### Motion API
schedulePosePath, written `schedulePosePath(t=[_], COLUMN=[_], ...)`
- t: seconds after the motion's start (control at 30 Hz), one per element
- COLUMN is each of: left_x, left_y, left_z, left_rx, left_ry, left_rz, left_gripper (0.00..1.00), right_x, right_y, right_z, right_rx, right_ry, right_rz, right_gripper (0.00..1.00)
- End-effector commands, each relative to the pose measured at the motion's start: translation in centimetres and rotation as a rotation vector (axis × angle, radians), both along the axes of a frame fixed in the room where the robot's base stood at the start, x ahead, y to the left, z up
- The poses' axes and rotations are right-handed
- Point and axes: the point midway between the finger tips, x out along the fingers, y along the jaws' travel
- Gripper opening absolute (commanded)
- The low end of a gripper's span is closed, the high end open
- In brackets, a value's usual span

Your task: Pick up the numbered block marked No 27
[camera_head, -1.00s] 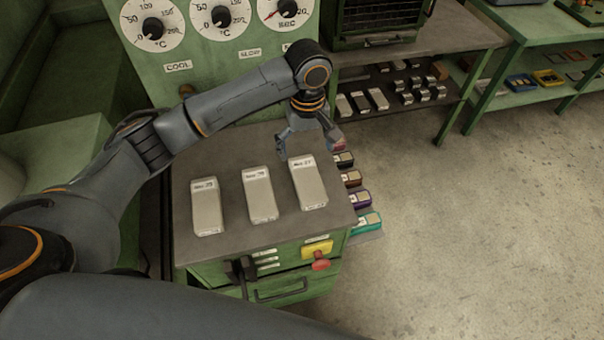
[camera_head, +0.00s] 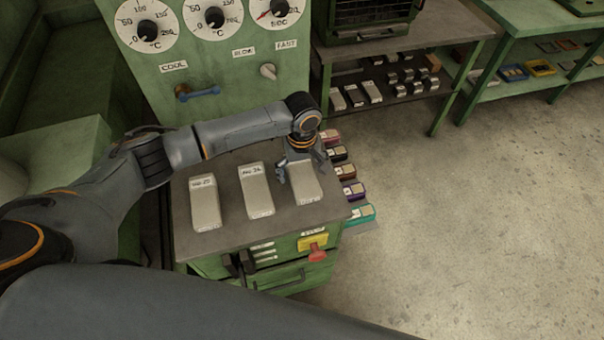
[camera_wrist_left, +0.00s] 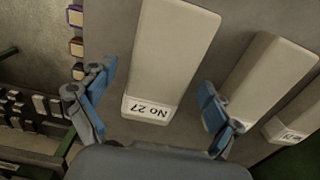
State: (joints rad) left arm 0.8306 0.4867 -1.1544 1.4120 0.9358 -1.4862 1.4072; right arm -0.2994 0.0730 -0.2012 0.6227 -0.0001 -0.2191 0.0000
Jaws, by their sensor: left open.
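The block marked No 27 (camera_head: 306,186) is the rightmost of three pale blocks lying on the dark cabinet top. Its label is upside down in the left wrist view (camera_wrist_left: 172,55), where the block lies between the open fingers. My left gripper (camera_head: 302,172) is open above the block's far, labelled end, pointing down; the arm hides that label in the head view. The fingers stand apart on either side of the block (camera_wrist_left: 152,98), and I cannot tell how far above it they are. My right gripper is not in view.
The middle block (camera_head: 256,192) and the left block (camera_head: 205,205) lie beside it with free gaps. Several coloured cartridges (camera_head: 352,191) sit along the cabinet's right side. The green dial panel (camera_head: 225,85) stands behind. A red knob (camera_head: 317,254) is on the front.

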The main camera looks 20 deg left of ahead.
Motion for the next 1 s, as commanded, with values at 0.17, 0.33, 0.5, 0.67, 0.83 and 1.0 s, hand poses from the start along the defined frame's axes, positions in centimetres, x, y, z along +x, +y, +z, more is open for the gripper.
schedulePosePath(t=[0.17, 0.33, 0.5, 0.67, 0.83, 1.0], left_x=[0.0, 0.0, 0.0, 0.0, 0.1, 0.2], left_y=[0.0, 0.0, 0.0, 0.0, 0.0, -0.1], left_z=[0.0, 0.0, 0.1, 0.1, 0.6, 2.8], left_rx=[0.000, 0.000, 0.000, 0.000, -0.001, -0.003], left_ry=[0.000, 0.000, -0.001, -0.001, -0.002, -0.006], left_rz=[0.000, 0.000, 0.001, 0.001, 0.001, 0.001], left_gripper=[0.72, 0.38, 0.15, 0.15, 0.14, 0.14], right_x=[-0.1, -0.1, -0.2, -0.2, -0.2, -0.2], right_y=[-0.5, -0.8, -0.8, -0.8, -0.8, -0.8], right_z=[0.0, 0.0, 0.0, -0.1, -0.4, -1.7], right_rx=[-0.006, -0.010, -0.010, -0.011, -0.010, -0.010], right_ry=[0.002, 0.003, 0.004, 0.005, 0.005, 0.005], right_rz=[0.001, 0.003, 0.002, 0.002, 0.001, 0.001], right_gripper=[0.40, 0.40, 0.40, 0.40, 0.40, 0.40])
